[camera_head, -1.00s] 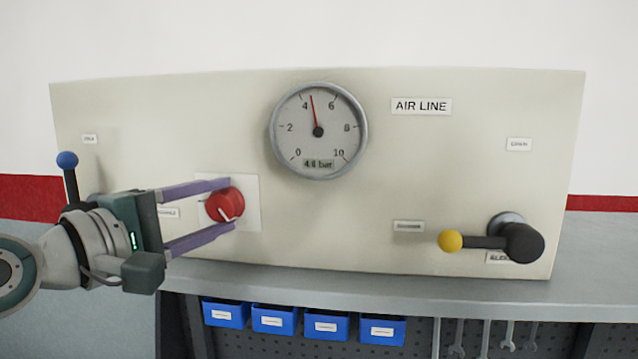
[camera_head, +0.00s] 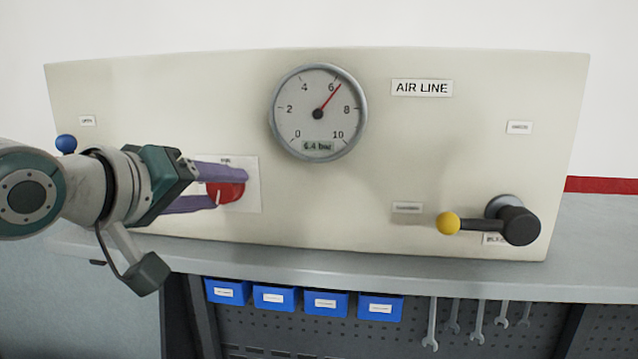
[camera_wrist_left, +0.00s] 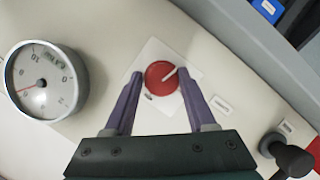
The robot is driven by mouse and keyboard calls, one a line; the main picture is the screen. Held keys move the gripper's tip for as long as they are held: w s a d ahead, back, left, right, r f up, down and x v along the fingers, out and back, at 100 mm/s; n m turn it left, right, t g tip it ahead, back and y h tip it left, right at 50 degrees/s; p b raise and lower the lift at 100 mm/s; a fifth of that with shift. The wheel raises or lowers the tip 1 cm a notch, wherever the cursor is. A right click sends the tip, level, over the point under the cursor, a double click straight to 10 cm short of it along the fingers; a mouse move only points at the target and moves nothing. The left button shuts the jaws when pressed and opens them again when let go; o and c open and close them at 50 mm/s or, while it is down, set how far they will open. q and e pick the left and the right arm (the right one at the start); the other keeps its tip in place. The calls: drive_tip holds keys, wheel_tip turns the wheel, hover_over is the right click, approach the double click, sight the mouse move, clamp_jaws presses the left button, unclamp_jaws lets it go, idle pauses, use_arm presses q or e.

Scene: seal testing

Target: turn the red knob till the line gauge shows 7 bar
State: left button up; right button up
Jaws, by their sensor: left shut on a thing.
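The red knob (camera_head: 229,192) sits on a white plate on the left half of the panel. It also shows in the left wrist view (camera_wrist_left: 160,80), with its white line tilted to one side. My left gripper (camera_head: 228,188) is shut on the knob, one purple finger on each side, and is rolled a little. In the head view the fingers hide part of the knob. The round line gauge (camera_head: 318,112) is above and right of the knob. Its red needle stands a little past 6, and its small display appears to read 6.4 bar. My right gripper is not in view.
A black lever with a yellow ball (camera_head: 447,223) is at the panel's lower right. A blue-ball lever (camera_head: 66,144) at the left is mostly hidden behind my left arm. Blue bins (camera_head: 325,303) and wrenches hang below the bench edge. The panel's middle is clear.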

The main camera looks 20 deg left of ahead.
use_arm(q)
drive_tip(key=shift+a+f+m+g+y, duration=0.1)
drive_tip(key=shift+f+m+g+y, duration=0.15)
drive_tip(key=shift+m+y, duration=0.45)
drive_tip(key=o, duration=1.3)
drive_tip(key=shift+r, duration=0.1)
drive_tip(key=shift+s+r+b, duration=0.2)
drive_tip(key=shift+s+b, duration=0.25)
drive_tip(key=shift+s, duration=0.15)
drive_tip(key=p+v, duration=0.1)
drive_tip(key=v, duration=0.7)
drive_tip(key=shift+s+r, duration=0.2)
drive_tip(key=shift+s, duration=0.1)
